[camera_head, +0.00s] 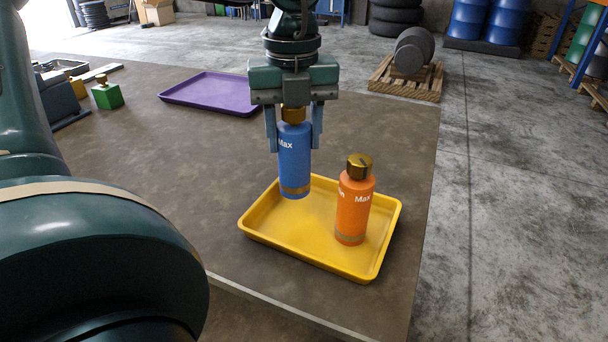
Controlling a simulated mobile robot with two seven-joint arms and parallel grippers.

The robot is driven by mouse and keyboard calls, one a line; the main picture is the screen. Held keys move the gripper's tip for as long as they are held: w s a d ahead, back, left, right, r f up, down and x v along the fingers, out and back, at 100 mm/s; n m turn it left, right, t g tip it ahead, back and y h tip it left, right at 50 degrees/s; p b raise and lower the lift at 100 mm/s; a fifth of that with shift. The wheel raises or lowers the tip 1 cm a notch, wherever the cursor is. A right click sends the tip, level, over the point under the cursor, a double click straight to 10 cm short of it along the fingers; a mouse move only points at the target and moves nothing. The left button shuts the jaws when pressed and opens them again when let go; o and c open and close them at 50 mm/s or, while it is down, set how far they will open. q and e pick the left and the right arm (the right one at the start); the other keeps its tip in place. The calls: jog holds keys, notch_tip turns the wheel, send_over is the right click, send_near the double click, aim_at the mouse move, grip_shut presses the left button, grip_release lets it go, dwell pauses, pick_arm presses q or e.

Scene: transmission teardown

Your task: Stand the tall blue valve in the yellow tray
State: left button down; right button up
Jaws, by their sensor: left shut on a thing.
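The tall blue valve (294,163) is a blue cylinder with a brass top and a brass band near its base. It is upright between the fingers of my left gripper (294,132), which is shut on its upper part. In the head view its lower end overlaps the back part of the yellow tray (285,246); I cannot clearly tell whether it touches the tray floor. An orange valve (355,207) with a brass cap stands upright in the right part of the tray. My right gripper does not show.
A purple tray (211,92) lies empty farther back on the brown table (150,140). A green block (107,96) with a brass knob is at the far left. The table's right edge runs close to the yellow tray. My dark green arm fills the left foreground.

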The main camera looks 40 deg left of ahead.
aim_at(295, 164)
pick_arm(q)
jog(key=shift+f, duration=2.7)
jog(key=shift+f+b, duration=0.2)
jog(key=shift+b, duration=0.1)
jog(key=c, duration=0.7)
grip_release()
jog(key=shift+c, duration=0.2)
jog(key=shift+r, duration=0.1)
notch_tip(295, 164, up, 12)
jog(key=shift+r+p, duration=0.15)
jog(key=shift+p, duration=0.3)
